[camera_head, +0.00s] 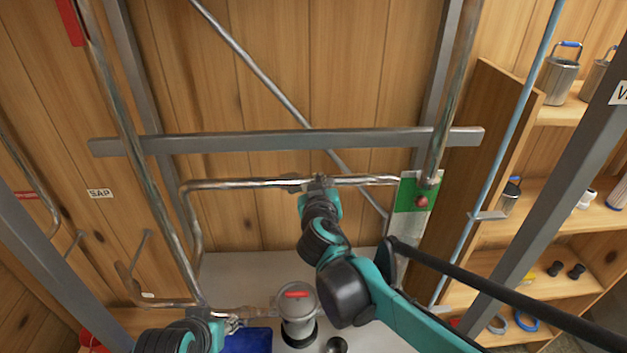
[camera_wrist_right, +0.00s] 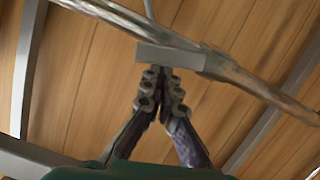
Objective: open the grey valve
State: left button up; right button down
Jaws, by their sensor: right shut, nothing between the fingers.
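A grey block-like part (camera_head: 291,183), which looks like the grey valve, sits on the horizontal metal pipe (camera_head: 235,184). In the right wrist view the grey block (camera_wrist_right: 170,57) lies just beyond my fingertips. My right gripper (camera_head: 319,182) reaches up to the pipe, just right of the block's visible part. Its fingers (camera_wrist_right: 163,74) are closed together with nothing between them; I cannot tell whether the tips touch the block. The gripper hides part of the valve in the head view. My left gripper (camera_head: 230,326) is low at the left, near a lower pipe; its fingers are too small to read.
A metal canister with a red handle (camera_head: 298,307) stands below. A green panel with a red knob (camera_head: 415,199) is to the right. Wooden shelves (camera_head: 560,213) with cans fill the right side. Vertical pipes flank the left.

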jog(key=shift+d+f+m+y+b, duration=0.35)
jog(key=shift+f+m, duration=0.25)
jog(key=shift+m, duration=0.1)
dwell(0.3)
